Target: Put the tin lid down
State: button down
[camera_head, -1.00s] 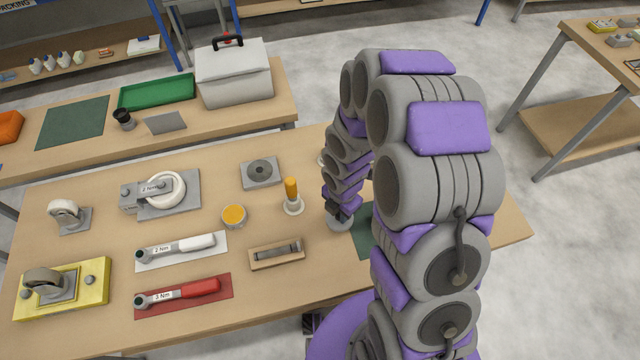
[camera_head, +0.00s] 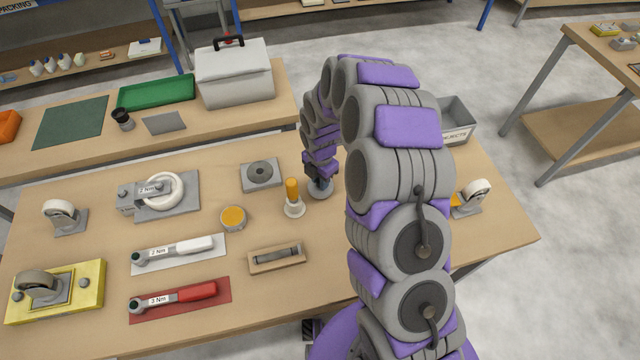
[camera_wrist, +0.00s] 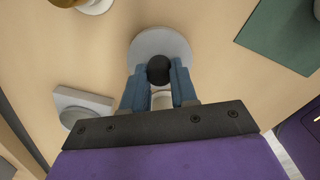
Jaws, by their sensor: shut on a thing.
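The tin lid (camera_head: 320,190) is a round grey disc with a dark knob. In the wrist view, the lid (camera_wrist: 160,44) lies flat beyond my fingertips, with the knob between them. My gripper (camera_wrist: 159,72) is shut on this knob. In the head view, my gripper (camera_head: 319,176) is just right of a white-based stand with an orange handle (camera_head: 293,198). I cannot tell whether the lid touches the table or hangs slightly above it. A round tin with an orange top (camera_head: 234,217) stands further left, apart from the lid.
A grey plate with a dark disc (camera_head: 261,174) lies left of the lid. A wooden block with a grey bar (camera_head: 277,258) lies nearer the front. A caster (camera_head: 474,197) and a grey bin (camera_head: 457,122) stand right of my arm. Bare table (camera_head: 225,175) shows between the objects.

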notch_tip(320, 180, down, 3)
jog(key=shift+b, duration=0.35)
jog(key=shift+r, duration=0.1)
jog(key=c, duration=0.9)
grip_release()
